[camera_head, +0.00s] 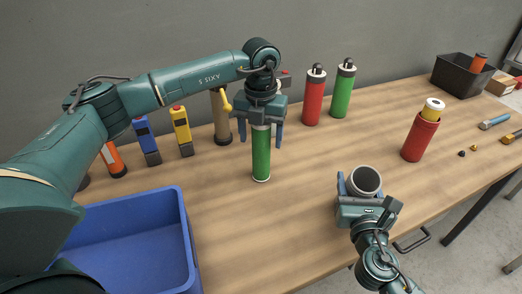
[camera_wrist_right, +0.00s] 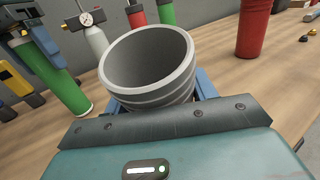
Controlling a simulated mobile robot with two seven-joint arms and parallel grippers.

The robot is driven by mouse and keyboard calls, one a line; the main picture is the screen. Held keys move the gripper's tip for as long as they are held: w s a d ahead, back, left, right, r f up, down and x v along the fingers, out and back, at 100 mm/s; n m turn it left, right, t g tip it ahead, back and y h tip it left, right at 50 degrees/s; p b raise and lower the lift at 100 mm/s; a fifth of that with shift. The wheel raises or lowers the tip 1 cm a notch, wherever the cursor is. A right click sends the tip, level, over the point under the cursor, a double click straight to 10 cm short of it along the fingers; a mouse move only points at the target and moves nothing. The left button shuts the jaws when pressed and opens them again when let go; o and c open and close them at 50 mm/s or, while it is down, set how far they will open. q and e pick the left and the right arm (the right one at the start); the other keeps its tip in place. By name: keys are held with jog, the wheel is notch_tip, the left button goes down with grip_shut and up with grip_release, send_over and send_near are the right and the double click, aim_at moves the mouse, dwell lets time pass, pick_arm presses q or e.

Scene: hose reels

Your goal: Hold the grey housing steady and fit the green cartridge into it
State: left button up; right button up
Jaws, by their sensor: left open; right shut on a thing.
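The green cartridge (camera_head: 261,156) stands upright on the table near the middle of the head view; it also shows at the left of the right wrist view (camera_wrist_right: 62,82). My left gripper (camera_head: 260,136) is open, pointing down, with its blue fingers on either side of the cartridge's upper part. The grey housing (camera_head: 365,181) is an open, hollow cylinder at the front right of the table. My right gripper (camera_head: 361,192) is shut on it. In the right wrist view the housing (camera_wrist_right: 150,65) is tilted, its round mouth open and empty; its lower end is hidden.
A blue bin (camera_head: 130,240) fills the front left. Red (camera_head: 313,97) and green (camera_head: 342,92) bottles stand along the wall. A red container (camera_head: 420,138) with a yellow insert stands to the right. Bare wood lies between the cartridge and the housing.

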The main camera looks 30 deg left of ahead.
pick_arm(q)
jog(key=shift+f, duration=0.45)
jog(key=c, duration=1.2)
notch_tip(320, 180, up, 10)
jog(key=shift+d+r, duration=0.1)
jog(key=s+d+r+m+t, duration=0.1)
jog(key=s+d+r+m, duration=0.2)
jog(key=d, duration=0.6)
jog(key=s+d+r+m+t, duration=0.1)
jog(key=s+d+r+m, duration=0.2)
jog(key=d, duration=0.6)
jog(key=s+d+r+m+t+y, duration=0.1)
jog(key=s+d+r, duration=0.3)
jog(key=d, duration=0.5)
jog(key=shift+d+r+m, duration=0.15)
jog(key=shift+r+m, duration=0.35)
jog(key=shift+m, duration=0.4)
